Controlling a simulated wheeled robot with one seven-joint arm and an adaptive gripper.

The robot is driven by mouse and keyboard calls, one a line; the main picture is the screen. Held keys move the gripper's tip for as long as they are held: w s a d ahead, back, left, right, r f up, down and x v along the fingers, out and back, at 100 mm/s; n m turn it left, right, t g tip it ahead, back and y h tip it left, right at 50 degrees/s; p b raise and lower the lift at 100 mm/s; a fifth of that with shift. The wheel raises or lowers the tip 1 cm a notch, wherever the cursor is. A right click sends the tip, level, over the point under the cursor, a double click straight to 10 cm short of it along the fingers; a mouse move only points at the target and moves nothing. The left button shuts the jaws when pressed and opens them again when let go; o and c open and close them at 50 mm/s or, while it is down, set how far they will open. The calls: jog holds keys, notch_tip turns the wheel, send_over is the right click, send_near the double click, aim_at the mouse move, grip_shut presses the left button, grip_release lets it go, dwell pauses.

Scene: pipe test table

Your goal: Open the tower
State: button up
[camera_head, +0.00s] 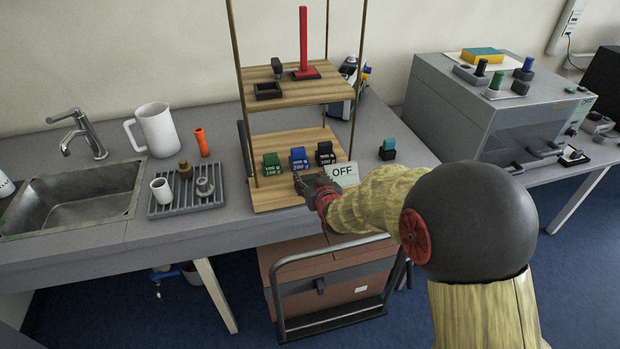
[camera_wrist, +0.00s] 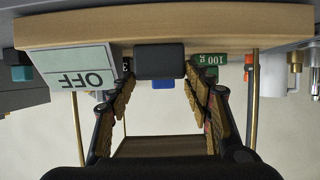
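The tower is a wooden two-shelf stand on thin brass rods; its lower shelf (camera_head: 262,198) faces me and its upper shelf (camera_head: 315,92) is above. A white OFF sign (camera_head: 343,173) is at the lower shelf's front right; it appears upside down in the wrist view (camera_wrist: 80,68). My gripper (camera_head: 308,186) is at the lower shelf's front edge. In the wrist view its fingers (camera_wrist: 160,82) are spread, one on each side of a dark block (camera_wrist: 160,60) at the shelf edge. I cannot tell whether they touch it.
Green (camera_head: 271,163), blue (camera_head: 298,158) and black (camera_head: 325,153) weights stand on the lower shelf. A red post (camera_head: 303,45) stands on the upper shelf. A ribbed tray (camera_head: 185,207) and sink (camera_head: 75,203) are left. A grey machine (camera_head: 480,100) is right. A cart (camera_head: 335,290) is below.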

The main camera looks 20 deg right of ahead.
jog(key=shift+o, duration=0.5)
jog(key=v, duration=1.2)
jog(key=s+f+g, duration=0.4)
jog(key=s+f, duration=0.1)
jog(key=f, duration=0.2)
jog(key=s+g, duration=0.4)
jog(key=s, duration=0.7)
jog(key=s+f+v, duration=0.1)
jog(key=s+v, duration=0.1)
jog(key=v, duration=0.7)
jog(key=s+f+v, duration=0.1)
jog(key=s+v, duration=0.1)
jog(key=v, duration=0.7)
jog(key=shift+s+a+r, duration=0.2)
jog(key=shift+a+r, duration=0.1)
jog(key=shift+a, duration=0.1)
